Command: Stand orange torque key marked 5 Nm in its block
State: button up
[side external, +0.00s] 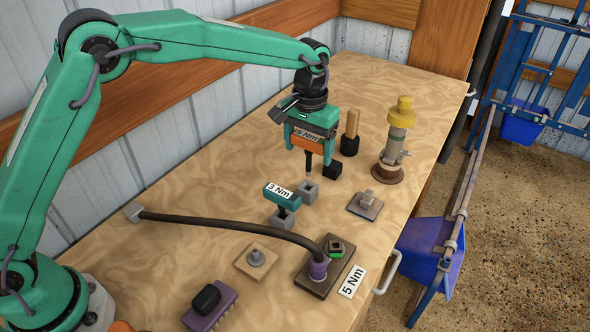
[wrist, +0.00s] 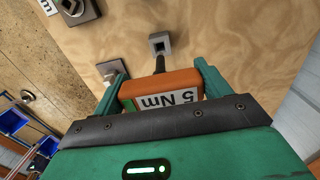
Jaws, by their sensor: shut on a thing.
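The orange torque key (side external: 307,144) with a "5 Nm" label is held upright between the two teal fingers of my gripper (side external: 309,152). It also shows in the wrist view (wrist: 158,88), gripped across its handle by my gripper (wrist: 160,80). Its black shaft points down at a small grey block (side external: 308,191) with a square hole. The block shows in the wrist view (wrist: 160,36) beyond the shaft. The tip is close to the block's top; I cannot tell whether it touches. A teal key marked 3 Nm (side external: 282,194) stands in another grey block (side external: 283,217) nearby.
A wooden-handled tool (side external: 351,132) and a yellow-topped valve (side external: 396,136) stand behind and right. A small plate with a grey cube (side external: 365,204) lies to the right. A dark hose (side external: 228,224) runs across the front to a dark base with a "5 Nm" label (side external: 352,282) beside it.

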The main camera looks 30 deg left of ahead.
aim_at(308, 171)
jog(key=shift+f, duration=1.15)
jog(key=shift+f, duration=2.6)
dwell(0.3)
jog(key=o, duration=1.7)
jog(key=shift+o, duration=0.2)
jog(key=shift+r, duration=0.1)
jog(key=shift+r, duration=3.9)
